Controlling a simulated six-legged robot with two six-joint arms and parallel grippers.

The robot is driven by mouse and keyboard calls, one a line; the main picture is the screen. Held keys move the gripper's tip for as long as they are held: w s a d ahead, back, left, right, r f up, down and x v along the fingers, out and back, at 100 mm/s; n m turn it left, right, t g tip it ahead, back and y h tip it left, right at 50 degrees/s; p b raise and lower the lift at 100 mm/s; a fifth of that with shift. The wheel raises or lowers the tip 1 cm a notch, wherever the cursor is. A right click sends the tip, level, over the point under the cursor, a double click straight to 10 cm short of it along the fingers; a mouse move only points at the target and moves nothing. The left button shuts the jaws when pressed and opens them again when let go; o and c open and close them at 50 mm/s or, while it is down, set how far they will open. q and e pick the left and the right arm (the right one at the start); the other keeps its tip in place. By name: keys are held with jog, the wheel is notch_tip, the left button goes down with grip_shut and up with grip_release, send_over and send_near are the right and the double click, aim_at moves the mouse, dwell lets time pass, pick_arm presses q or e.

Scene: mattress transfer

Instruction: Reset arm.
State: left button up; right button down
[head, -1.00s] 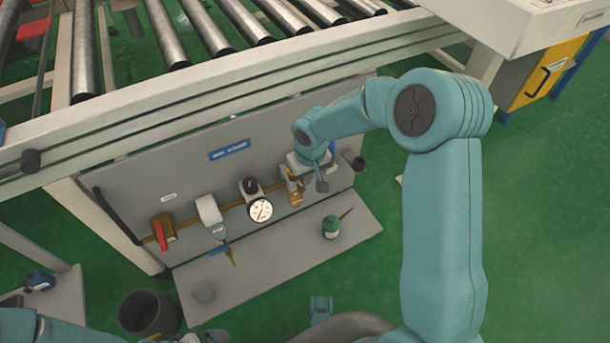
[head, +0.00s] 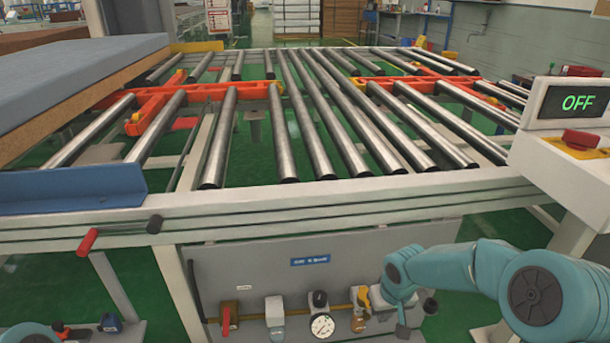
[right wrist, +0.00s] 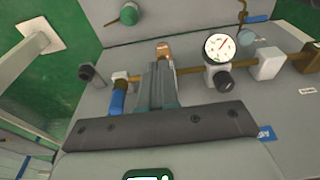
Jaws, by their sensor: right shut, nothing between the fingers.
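My right arm comes in from the right in the head view and reaches down to the grey service panel (head: 250,265) under the roller table. My right gripper (head: 374,302) is at the brass valve (head: 361,318), partly hidden by my wrist. In the right wrist view its fingers (right wrist: 160,75) are together and empty, with the brass fitting (right wrist: 163,48) just beyond the tips. I cannot tell whether they touch it. Only a teal piece of my left arm shows at the bottom left of the head view; the left gripper is out of view.
A round gauge (head: 322,326) and a red-handled valve (head: 228,318) sit left of my right gripper. A blue handle (right wrist: 118,98) is beside the fingers.

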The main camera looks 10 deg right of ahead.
jog(key=s+a+f+m+g+y, duration=0.1)
jog(key=s+a+f+y, duration=0.1)
jog(key=s+a+f, duration=0.7)
jog(key=s+a+f+y, duration=0.2)
jog(key=s+a+f, duration=0.45)
jog(key=s, duration=0.55)
notch_tip(320, 180, up, 25)
jog(key=s+p, duration=0.1)
jog(key=p, duration=2.5)
jog(key=shift+d+m, duration=0.1)
jog(key=shift+m, duration=0.2)
